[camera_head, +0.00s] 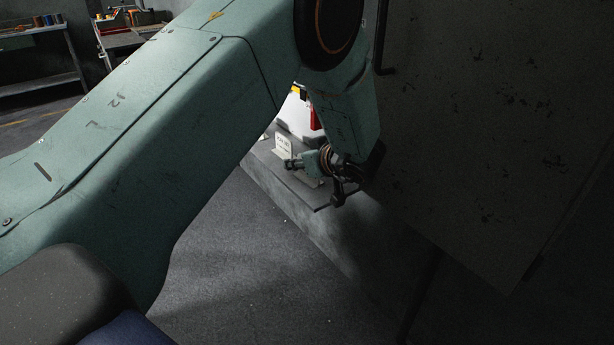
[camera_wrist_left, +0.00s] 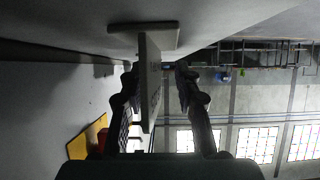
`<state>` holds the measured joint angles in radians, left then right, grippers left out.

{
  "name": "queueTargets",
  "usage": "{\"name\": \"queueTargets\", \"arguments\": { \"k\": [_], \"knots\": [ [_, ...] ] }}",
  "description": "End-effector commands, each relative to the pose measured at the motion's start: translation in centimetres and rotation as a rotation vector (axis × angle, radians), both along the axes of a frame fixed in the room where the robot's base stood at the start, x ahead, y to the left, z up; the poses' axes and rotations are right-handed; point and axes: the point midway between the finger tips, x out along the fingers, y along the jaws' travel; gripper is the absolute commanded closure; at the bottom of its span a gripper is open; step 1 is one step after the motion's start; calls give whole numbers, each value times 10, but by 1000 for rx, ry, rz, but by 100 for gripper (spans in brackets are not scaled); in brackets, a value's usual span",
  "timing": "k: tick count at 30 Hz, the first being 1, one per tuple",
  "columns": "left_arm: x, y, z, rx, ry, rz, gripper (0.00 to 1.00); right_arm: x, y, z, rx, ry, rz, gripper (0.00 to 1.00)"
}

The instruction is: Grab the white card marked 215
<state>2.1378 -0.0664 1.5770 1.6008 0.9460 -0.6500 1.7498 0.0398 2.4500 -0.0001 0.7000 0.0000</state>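My left gripper (camera_head: 314,181) hangs at the end of my teal arm, low over a grey ledge. In the left wrist view its two fingers (camera_wrist_left: 160,78) stand apart, with an upright thin card (camera_wrist_left: 148,92) on a flat base (camera_wrist_left: 140,33) between them. The card is seen nearly edge-on, closer to the left finger, with a clear gap to the right finger. Its marking cannot be read. In the head view a white card with small dark print (camera_head: 283,147) stands just behind the gripper; its number is too small to read. My right gripper is not in view.
The grey ledge (camera_head: 262,172) runs diagonally beneath the gripper. A white and red object (camera_head: 313,118) stands behind it, partly hidden by my arm. A large worn grey panel (camera_head: 480,120) rises close on the right. Workbenches (camera_head: 40,45) stand far left; open floor lies in front.

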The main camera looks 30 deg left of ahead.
Motion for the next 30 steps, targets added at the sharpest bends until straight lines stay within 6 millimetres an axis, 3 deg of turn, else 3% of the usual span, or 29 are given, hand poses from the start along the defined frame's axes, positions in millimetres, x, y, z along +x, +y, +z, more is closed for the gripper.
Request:
{"name": "queueTargets", "arguments": {
  "k": [7,19,30],
  "knots": [
    [1,3,-1,0,0,1,68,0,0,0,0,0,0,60],
    [1,3,-1,0,0,0,100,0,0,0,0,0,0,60],
    [1,3,-1,0,0,0,100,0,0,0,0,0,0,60]
  ]
}}
